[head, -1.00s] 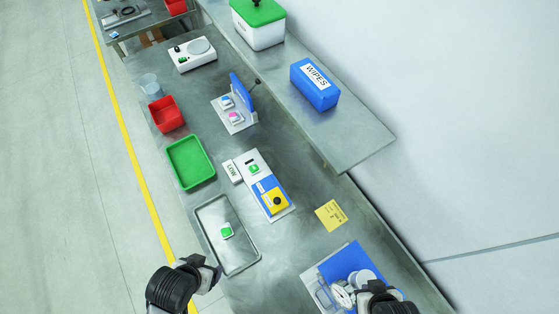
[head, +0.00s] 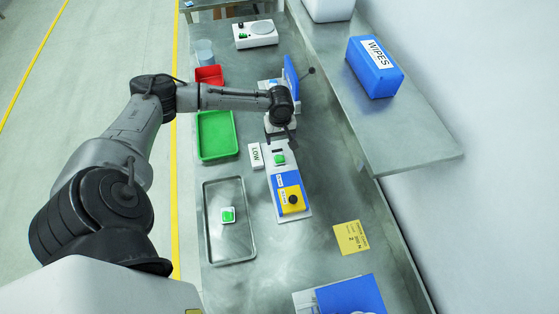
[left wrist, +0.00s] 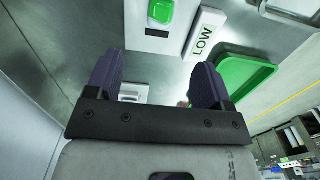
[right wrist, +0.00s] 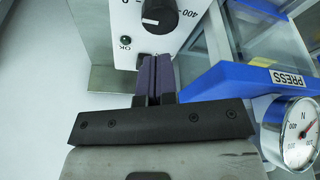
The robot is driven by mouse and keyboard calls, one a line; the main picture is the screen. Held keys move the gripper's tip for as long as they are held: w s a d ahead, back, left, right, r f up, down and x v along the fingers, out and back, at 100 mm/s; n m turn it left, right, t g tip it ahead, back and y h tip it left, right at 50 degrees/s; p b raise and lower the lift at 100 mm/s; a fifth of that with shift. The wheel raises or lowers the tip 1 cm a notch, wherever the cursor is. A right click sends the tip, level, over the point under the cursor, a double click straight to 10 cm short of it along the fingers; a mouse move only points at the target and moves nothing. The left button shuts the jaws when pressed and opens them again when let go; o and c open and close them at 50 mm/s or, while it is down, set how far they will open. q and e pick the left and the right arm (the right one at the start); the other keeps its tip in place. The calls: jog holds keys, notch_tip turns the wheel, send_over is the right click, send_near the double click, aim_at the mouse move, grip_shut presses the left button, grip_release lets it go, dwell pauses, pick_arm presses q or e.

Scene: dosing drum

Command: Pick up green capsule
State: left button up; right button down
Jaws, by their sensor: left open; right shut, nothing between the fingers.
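Another green piece (head: 280,159) sits on the white plate beside the LOW sign (head: 256,156), and a green piece near that sign also shows at the top of the left wrist view (left wrist: 160,12). I cannot tell which is the task's capsule. My left gripper (left wrist: 156,82) is open and empty, pointing down over the bench just beyond that plate. My right gripper (right wrist: 154,78) is shut and empty, close to a white panel with a black knob (right wrist: 157,15).
The grey tray (head: 206,235), green tray (head: 232,135) and red bin (head: 209,75) stand along the bench's left side. A blue-and-yellow box (head: 290,192) sits on the plate. A shelf with the blue wipes box (head: 375,70) overhangs at right.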

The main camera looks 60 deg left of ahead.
aim_at(279, 157)
pick_arm(q)
jog(key=f, duration=1.3)
jog(key=shift+a+f, duration=0.15)
jog(key=shift+a, duration=0.1)
jog(key=shift+c, duration=0.4)
jog(key=c, duration=0.9)
